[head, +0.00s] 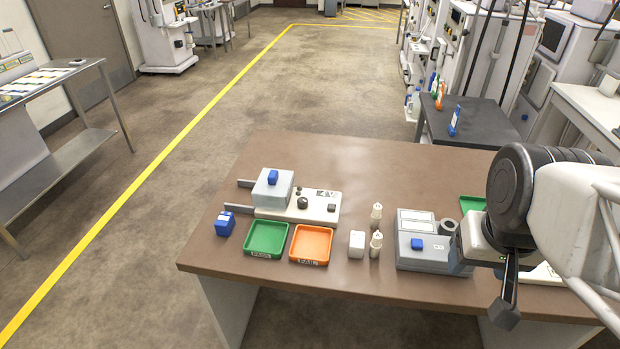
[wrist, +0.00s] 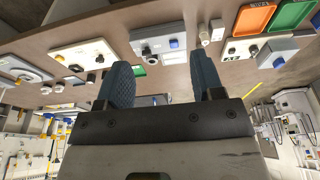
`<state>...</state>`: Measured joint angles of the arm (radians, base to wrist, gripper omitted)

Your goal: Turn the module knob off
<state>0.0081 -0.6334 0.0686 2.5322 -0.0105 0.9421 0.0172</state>
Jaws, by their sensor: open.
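A white module (head: 270,212) on the brown table carries a round black knob (head: 302,203), a smaller dark knob, and a grey box with a blue top piece. In the wrist view, what looks like this module (wrist: 240,48) is at the upper right. Another white module (wrist: 85,55) with dark knobs (wrist: 75,67) is at the upper left there; in the head view the area at the table's right is largely hidden by my arm. I cannot tell which knob is meant, nor its setting. My gripper (wrist: 166,82) is open and empty, apart from the modules.
A green tray (head: 265,251), an orange tray (head: 311,258), a blue block (head: 225,223) and small white bottles (head: 376,243) stand along the table. A grey box (head: 425,266) with a blue button stands beside my arm. The table's back middle is clear.

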